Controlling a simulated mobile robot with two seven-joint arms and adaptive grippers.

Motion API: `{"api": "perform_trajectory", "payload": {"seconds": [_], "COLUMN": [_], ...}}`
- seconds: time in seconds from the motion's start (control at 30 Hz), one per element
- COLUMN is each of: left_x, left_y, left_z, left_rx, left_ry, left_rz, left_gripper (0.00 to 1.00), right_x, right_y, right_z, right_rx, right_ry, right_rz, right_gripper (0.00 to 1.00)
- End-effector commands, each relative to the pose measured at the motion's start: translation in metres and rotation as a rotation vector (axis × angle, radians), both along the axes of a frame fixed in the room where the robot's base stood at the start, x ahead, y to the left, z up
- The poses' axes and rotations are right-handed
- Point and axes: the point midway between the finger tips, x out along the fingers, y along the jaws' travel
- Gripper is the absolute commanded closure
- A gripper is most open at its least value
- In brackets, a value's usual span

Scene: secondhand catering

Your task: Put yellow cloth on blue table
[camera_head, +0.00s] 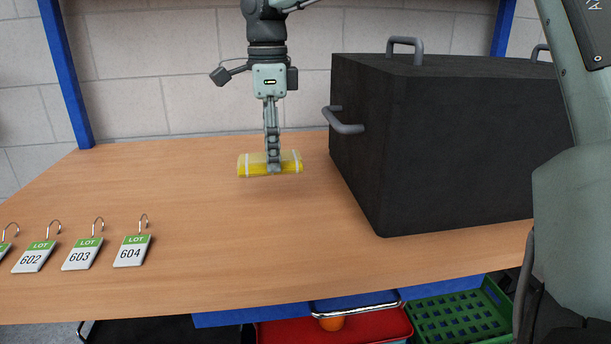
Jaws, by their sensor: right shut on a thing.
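A folded yellow cloth (250,166) with pale bands near both ends shows in the head view, left of centre. My right gripper (273,168) points down and is shut on the middle of it. The cloth is over the rear part of a table (200,220) with a wood-coloured top and blue uprights and front rail. A faint shadow lies below the cloth; I cannot tell whether it touches the top. My left gripper is not in view.
A large black box (440,150) with grey handles stands on the table to the right of the cloth. Several lot tags (132,250) with hooks lie at the front left. Below the front edge are a red tray (380,328) and a green crate (455,315). The table's middle is clear.

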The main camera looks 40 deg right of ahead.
Motion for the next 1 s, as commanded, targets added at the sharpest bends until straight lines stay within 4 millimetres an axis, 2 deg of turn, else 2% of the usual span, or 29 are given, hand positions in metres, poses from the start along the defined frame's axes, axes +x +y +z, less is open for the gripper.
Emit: {"api": "perform_trajectory", "payload": {"seconds": [0.03, 0.2, 0.4, 0.57, 0.8, 1.0], "left_x": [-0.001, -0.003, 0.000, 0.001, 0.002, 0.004], "left_y": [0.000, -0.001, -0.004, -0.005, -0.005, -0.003], "left_z": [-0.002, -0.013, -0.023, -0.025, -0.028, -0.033], "left_rx": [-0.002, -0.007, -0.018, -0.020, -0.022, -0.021], "left_ry": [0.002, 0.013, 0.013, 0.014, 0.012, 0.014], "left_rz": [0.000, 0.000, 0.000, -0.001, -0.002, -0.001], "left_gripper": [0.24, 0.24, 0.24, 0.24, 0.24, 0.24], "right_x": [0.000, 0.001, 0.002, 0.002, 0.001, 0.002], "right_y": [-0.013, -0.050, -0.076, -0.080, -0.080, -0.079], "right_z": [-0.007, -0.029, -0.045, -0.053, -0.086, -0.088], "right_rx": [0.004, 0.003, 0.002, 0.002, 0.000, 0.000], "right_ry": [0.002, 0.002, 0.001, 0.001, 0.004, 0.000], "right_rz": [-0.006, -0.004, -0.001, 0.000, 0.000, -0.001], "right_gripper": [0.74, 0.74, 0.74, 0.74, 0.74, 0.74]}}
